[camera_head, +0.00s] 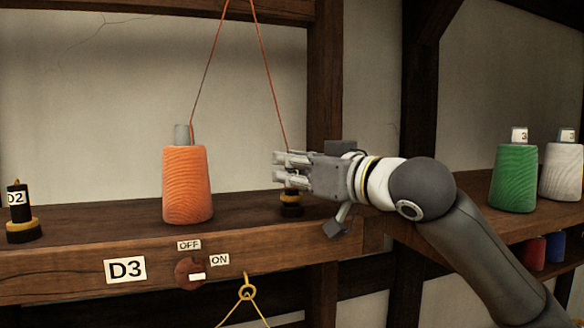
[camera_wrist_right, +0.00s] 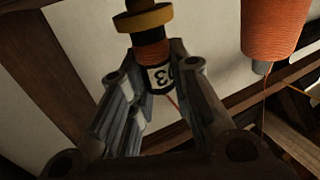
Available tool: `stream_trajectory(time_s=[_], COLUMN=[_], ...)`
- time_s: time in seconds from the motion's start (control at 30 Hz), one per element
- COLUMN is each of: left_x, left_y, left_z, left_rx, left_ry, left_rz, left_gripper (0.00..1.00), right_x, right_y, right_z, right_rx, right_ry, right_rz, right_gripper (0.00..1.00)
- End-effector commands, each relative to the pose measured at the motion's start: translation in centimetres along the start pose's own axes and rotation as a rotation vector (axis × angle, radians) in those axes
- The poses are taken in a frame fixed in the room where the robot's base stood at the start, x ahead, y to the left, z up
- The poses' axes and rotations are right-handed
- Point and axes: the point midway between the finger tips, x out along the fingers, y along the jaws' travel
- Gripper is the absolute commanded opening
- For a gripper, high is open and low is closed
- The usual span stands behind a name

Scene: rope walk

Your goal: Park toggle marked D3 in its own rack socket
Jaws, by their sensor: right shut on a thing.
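The toggle (camera_head: 291,197) is dark with a yellow collar, upright at the shelf's front right of the orange spool. In the right wrist view the toggle (camera_wrist_right: 152,48) shows an orange band and a white label, partly covered, with a 3 readable. My right gripper (camera_head: 290,170) is shut on its upper part. An orange line rises from it. The toggle's black lower end is low at the shelf; I cannot tell whether it is seated in a socket. A D3 sign (camera_head: 125,270) is on the shelf's front edge, left of the gripper. My left gripper is not in view.
An orange spool (camera_head: 187,185) stands left of the gripper, its line running upward. Toggle D2 (camera_head: 20,208) stands at far left. Green (camera_head: 515,178) and white (camera_head: 562,172) spools stand right.

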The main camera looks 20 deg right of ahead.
Motion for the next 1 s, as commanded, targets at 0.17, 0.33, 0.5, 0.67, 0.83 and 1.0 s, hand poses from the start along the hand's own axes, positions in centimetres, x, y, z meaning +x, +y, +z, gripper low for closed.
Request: stream_trajectory(time_s=[0.17,0.33,0.5,0.67,0.83,1.0], left_x=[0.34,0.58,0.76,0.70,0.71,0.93], left_y=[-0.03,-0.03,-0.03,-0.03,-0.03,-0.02], left_z=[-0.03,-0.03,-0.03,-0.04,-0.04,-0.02], left_rx=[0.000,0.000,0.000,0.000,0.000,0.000], left_ry=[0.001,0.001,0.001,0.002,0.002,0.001], left_rz=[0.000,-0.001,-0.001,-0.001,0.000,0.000], left_gripper=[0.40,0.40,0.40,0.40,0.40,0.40], right_x=[-0.01,-0.01,-0.01,-0.01,-0.01,-0.78], right_y=[0.01,0.02,0.02,0.02,0.02,0.08], right_z=[0.45,0.79,1.05,0.98,1.01,1.04], right_rx=[0.000,0.000,0.000,0.000,0.000,0.000], right_ry=[0.000,0.000,0.001,0.000,-0.001,0.001], right_rz=[0.000,0.000,0.000,0.000,0.000,0.001], right_gripper=[0.00,0.00,0.20,0.28,0.28,0.28])
